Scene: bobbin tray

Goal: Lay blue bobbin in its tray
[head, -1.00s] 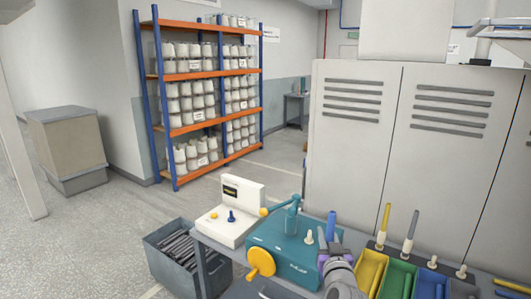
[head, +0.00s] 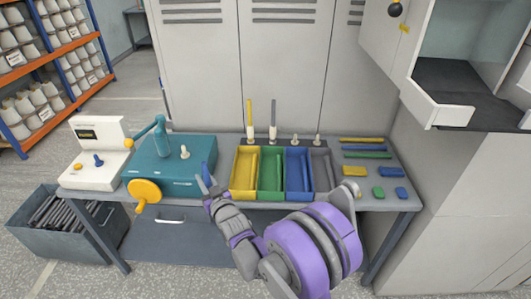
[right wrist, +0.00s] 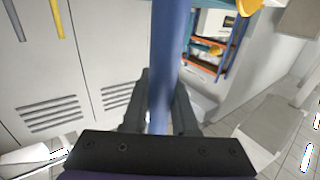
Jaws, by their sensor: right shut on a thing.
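The blue bobbin (head: 206,172) is a slim blue rod, held about upright between the teal machine and the yellow tray. My right gripper (head: 207,187) is shut on it, and in the right wrist view the bobbin (right wrist: 170,55) rises between the two dark fingers (right wrist: 160,105). The blue tray (head: 297,180) is in the tray row, between the green tray (head: 270,187) and the grey tray (head: 321,180). The yellow tray (head: 244,178) is at the row's left end. My left gripper is out of view.
The teal winding machine (head: 172,158) with a yellow handwheel stands left of the bobbin. Behind the trays, pegs carry a yellow bobbin (head: 250,113) and a grey bobbin (head: 274,112). Coloured sticks and blocks (head: 365,155) lie right of the trays. An open cabinet (head: 465,75) overhangs the far right.

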